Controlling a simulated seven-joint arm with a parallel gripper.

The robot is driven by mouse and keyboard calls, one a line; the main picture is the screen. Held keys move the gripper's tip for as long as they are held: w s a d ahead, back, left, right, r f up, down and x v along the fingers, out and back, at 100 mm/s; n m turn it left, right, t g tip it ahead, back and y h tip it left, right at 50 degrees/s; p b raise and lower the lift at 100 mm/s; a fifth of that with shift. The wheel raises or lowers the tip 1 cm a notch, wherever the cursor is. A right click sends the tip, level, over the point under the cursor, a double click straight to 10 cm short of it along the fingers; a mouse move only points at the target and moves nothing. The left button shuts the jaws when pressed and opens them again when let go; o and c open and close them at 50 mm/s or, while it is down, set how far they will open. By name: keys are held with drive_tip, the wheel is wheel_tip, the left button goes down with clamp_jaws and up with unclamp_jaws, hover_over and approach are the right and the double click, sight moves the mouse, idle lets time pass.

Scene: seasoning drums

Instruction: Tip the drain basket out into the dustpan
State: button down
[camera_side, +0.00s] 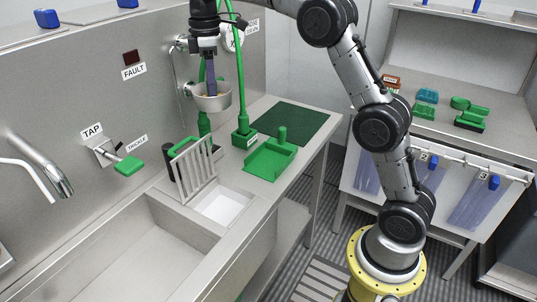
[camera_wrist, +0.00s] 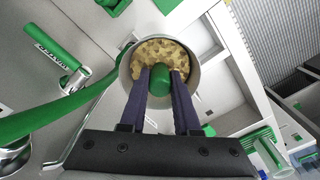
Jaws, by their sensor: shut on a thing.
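My gripper (camera_side: 211,84) points down and is shut on the drain basket (camera_side: 213,102), a round grey metal cup held in the air near the back wall. In the wrist view the fingers (camera_wrist: 160,78) close around a green knob (camera_wrist: 161,84) in the middle of the basket (camera_wrist: 126,72). Tan and brown bits (camera_wrist: 162,51) fill the basket around the knob. The basket looks upright. The green dustpan (camera_side: 262,163) lies on the counter, lower and to the right of the basket, with an upright green handle. The dustpan floor that shows looks empty.
A pale slatted grate (camera_side: 194,170) stands tilted up beside an open square drain (camera_side: 222,206). A green hose (camera_side: 240,75) rises from a green block (camera_side: 244,137) near the basket. A dark green mat (camera_side: 292,122) lies behind the dustpan. A sink (camera_side: 150,245) is at front left.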

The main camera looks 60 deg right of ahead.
sight(214, 101)
drive_tip(key=shift+s+a+f, duration=0.1)
drive_tip(key=shift+f, duration=2.2)
drive_tip(key=shift+s, duration=0.1)
drive_tip(key=shift+s+d+f+t+y, duration=0.35)
drive_tip(key=shift+s+d+t+y, duration=0.35)
drive_tip(key=shift+s+d, duration=0.1)
drive_tip(key=shift+s+d+f+t+y, duration=0.3)
drive_tip(key=shift+s+d+t+y, duration=0.35)
drive_tip(key=shift+d+t+y, duration=0.1)
drive_tip(key=shift+f, duration=0.2)
drive_tip(key=shift+s+d+f, duration=0.1)
wheel_tip(214, 101, down, 9)
drive_tip(key=s+d+t+y, duration=0.2)
drive_tip(key=shift+s+d+t+y, duration=0.35)
drive_tip(key=shift+s, duration=0.05)
drive_tip(key=shift+s+d+f+t+y, duration=0.35)
drive_tip(key=shift+d+f+t+y, duration=0.05)
drive_tip(key=shift+f+t+y, duration=0.1)
